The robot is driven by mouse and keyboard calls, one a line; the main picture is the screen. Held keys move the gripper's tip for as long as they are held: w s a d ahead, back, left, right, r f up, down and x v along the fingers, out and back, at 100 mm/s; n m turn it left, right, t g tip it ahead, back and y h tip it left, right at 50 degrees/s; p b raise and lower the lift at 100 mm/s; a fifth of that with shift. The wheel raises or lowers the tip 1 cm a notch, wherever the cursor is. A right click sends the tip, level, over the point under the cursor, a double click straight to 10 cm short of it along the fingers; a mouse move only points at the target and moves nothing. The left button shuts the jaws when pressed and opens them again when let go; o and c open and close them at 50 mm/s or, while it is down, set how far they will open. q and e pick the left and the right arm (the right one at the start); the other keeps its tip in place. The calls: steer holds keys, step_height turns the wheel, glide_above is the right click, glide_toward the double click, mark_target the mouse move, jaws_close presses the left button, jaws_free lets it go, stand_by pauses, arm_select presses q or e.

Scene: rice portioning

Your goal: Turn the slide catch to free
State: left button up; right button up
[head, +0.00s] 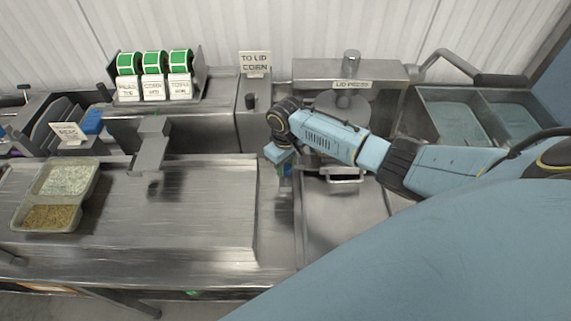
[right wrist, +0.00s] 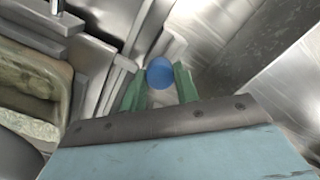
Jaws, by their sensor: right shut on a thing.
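A round blue knob (right wrist: 159,73), which looks like the slide catch's handle, sits between the green fingers of my right gripper (right wrist: 160,90) in the right wrist view. The fingers are shut on it. In the head view my right gripper (head: 285,168) points down at the strip between the left steel counter and the lid press. There the arm and gripper largely hide the catch, and I cannot tell which way it is turned. My left gripper is not in view.
The lid press (head: 350,90) stands behind my right arm, with steel basins (head: 460,100) to its right. A two-part tray (head: 93,193) of rice and grain lies on the left counter (head: 200,220). Label rolls (head: 153,62) and a corn sign (head: 255,64) stand behind. The middle counter is clear.

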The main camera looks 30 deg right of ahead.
mark_target(286, 167)
steer(key=shift+w, duration=0.1)
steer(key=o, duration=1)
steer(key=shift+c, duration=0.2)
steer(key=shift+r, duration=0.15)
step_height(286, 167, up, 13)
steer(key=shift+b, duration=0.35)
steer(key=shift+r, duration=0.1)
